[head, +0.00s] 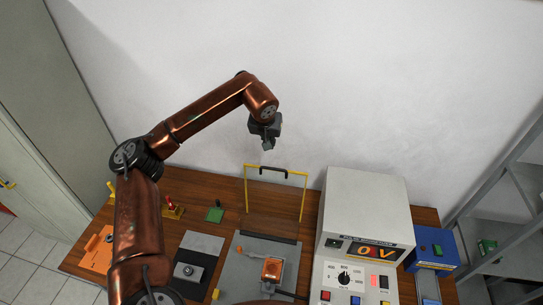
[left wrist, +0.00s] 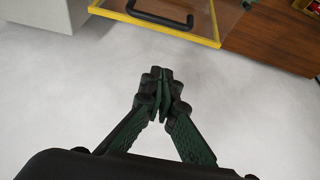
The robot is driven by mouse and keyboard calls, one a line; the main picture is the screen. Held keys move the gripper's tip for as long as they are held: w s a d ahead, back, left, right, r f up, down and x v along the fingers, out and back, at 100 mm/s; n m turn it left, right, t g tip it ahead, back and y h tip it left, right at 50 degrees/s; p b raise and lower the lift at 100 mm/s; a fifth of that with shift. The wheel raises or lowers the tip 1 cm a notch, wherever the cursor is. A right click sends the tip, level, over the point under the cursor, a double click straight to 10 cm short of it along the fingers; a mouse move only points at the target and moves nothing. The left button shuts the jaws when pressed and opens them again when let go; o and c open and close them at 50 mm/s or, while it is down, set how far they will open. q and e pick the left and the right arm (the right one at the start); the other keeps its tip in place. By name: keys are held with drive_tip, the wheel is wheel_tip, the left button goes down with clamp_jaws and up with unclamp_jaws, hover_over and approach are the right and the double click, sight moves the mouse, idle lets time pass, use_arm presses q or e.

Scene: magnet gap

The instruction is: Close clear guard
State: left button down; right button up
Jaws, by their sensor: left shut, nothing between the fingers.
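The clear guard (head: 274,199) is a see-through panel with a yellow frame and a black handle (head: 273,169) on its top edge. It stands upright, raised, at the back of a grey plate (head: 228,280) on the table. My left gripper (head: 268,148) is shut and empty, above the handle and apart from it. In the left wrist view the shut fingers (left wrist: 163,80) point toward the yellow frame edge (left wrist: 150,30), with the black handle (left wrist: 160,17) beyond it. My right gripper is not in view.
An orange block (head: 272,268) sits on the plate. A white power supply box (head: 366,205) with a display stands close to the right of the guard. A blue box (head: 434,246) is farther right. Small parts and an orange sheet (head: 97,252) lie at left.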

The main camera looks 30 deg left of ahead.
use_arm(q)
drive_tip(key=p, duration=0.3)
hover_over(270, 173)
drive_tip(key=w, duration=0.4)
wheel_tip(270, 173, down, 9)
drive_tip(key=s+p, duration=0.1)
drive_tip(key=s, duration=0.2)
drive_tip(key=shift+s+a, duration=0.1)
drive_tip(key=shift+s, duration=0.3)
drive_tip(key=shift+f, duration=0.15)
drive_tip(key=shift+s+d, duration=0.15)
drive_tip(key=shift+d, duration=0.05)
